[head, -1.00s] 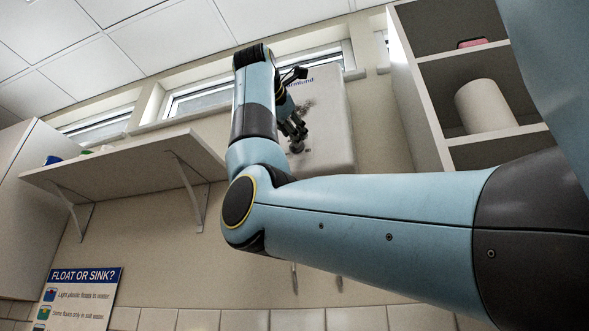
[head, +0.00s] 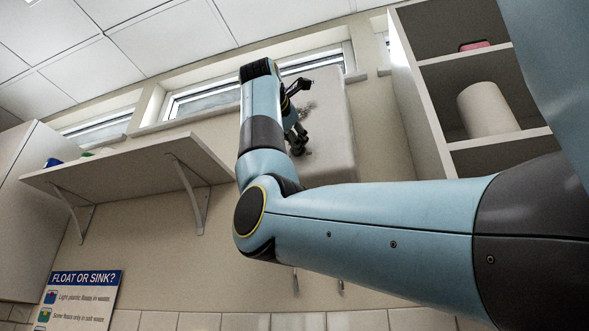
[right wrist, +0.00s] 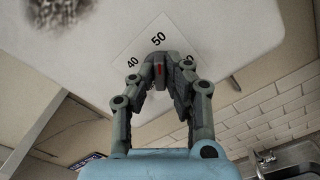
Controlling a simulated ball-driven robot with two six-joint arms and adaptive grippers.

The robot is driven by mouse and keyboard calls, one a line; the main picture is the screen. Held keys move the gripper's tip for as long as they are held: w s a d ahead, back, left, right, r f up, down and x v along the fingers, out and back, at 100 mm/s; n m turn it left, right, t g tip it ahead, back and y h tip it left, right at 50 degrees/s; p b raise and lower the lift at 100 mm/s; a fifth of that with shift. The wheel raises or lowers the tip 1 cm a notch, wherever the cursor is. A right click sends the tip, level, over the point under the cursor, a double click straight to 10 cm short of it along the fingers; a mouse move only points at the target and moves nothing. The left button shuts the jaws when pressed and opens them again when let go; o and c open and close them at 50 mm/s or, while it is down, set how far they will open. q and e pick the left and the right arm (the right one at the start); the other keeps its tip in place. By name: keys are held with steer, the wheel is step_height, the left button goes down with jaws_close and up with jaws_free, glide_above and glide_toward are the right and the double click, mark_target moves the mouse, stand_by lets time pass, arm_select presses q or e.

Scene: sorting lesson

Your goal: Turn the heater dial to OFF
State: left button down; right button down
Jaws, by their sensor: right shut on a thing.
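The heater is a pale box on the wall (head: 335,125), partly behind my right arm in the head view. Its underside fills the upper part of the right wrist view (right wrist: 215,25). There a white scale plate (right wrist: 128,58) shows 40, 50 and a partly hidden 60. In the head view my right gripper (head: 298,138) is at the heater's lower left. No OFF label is readable.
A bracketed wall shelf (head: 130,165) is to the left of my arm. An open shelf unit (head: 425,110) with a pale cylinder (head: 487,109) stands to the right. Two short pipes (head: 295,281) hang below the heater. A sink (right wrist: 288,160) is at lower right in the wrist view.

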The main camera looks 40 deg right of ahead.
steer(key=shift+n, duration=0.3)
steer(key=shift+w+a+f+n, duration=0.1)
steer(key=shift+n, duration=5.15)
steer(key=shift+w+f+n, duration=0.15)
steer(key=shift+n, duration=5.05)
steer(key=shift+w+a+f+n, duration=0.1)
steer(key=shift+n, duration=5.15)
steer(key=c, duration=1.4)
jaws_free()
steer(key=shift+o, duration=0.2)
